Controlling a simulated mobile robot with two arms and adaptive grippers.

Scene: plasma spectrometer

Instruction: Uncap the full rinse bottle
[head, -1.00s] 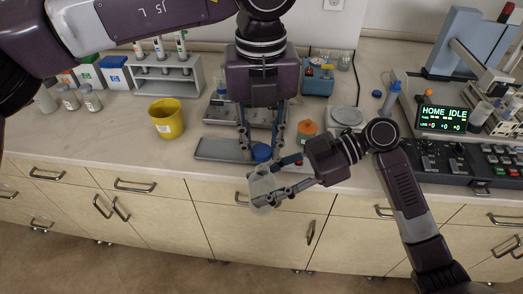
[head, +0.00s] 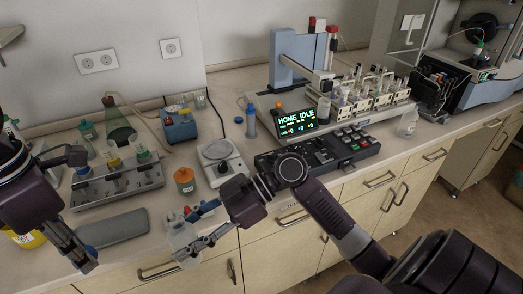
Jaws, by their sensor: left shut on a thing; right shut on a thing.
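A translucent bottle (head: 182,238) is in my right gripper (head: 192,243), held upright just off the counter's front edge. No blue cap shows on its top, though the gripper partly covers it. My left gripper (head: 86,262) is low at the left, apart from the bottle. It is shut on a small blue cap (head: 91,249), which its fingers partly hide. Another translucent bottle (head: 407,123) stands on the counter at the right.
A grey tray (head: 118,230) lies near the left gripper. A rack (head: 115,184), an orange-lidded jar (head: 185,181) and a balance (head: 221,164) stand behind. A blue bottle (head: 251,124) stands beside the console (head: 318,152). The counter's right front is fairly clear.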

